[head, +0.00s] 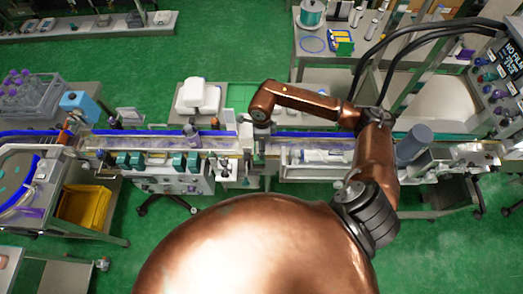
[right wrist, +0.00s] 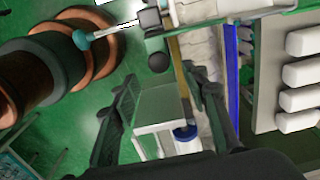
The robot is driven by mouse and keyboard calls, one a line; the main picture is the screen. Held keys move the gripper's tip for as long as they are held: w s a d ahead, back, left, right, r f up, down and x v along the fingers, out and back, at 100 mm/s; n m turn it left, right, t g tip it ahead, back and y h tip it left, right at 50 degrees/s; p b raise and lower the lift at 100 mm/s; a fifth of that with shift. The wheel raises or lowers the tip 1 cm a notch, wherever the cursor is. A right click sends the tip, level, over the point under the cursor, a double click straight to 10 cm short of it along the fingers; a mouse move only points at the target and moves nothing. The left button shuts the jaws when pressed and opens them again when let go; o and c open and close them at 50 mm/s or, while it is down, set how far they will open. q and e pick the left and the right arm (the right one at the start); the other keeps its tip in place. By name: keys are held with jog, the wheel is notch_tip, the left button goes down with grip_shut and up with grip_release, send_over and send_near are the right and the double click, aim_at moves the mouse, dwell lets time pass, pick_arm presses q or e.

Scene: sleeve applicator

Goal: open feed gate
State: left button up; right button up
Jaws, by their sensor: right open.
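My right arm, copper with dark joints, reaches left over the conveyor line in the head view. My right gripper (head: 258,130) points down at the middle of the conveyor (head: 150,143), its fingers hardly visible there. In the right wrist view the right gripper (right wrist: 160,78) has its dark fingers spread, with a grey box-shaped part (right wrist: 160,107) showing between them. A black ball knob (right wrist: 158,62) shows close to the fingertips; I cannot tell whether it touches them. I cannot tell for sure which part is the feed gate. My left gripper is out of view.
A purple bottle (head: 192,135) stands on the conveyor left of the gripper. A teal ball-ended lever (right wrist: 82,40) shows at the wrist view's upper left. A grey cylinder (head: 414,144) stands right of my arm. A yellow bin (head: 85,206) sits lower left.

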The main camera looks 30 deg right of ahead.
jog(key=shift+a+f+p, duration=0.1)
jog(key=shift+f+p, duration=0.35)
jog(key=shift+f, duration=2.15)
jog(key=shift+c, duration=0.6)
grip_shut()
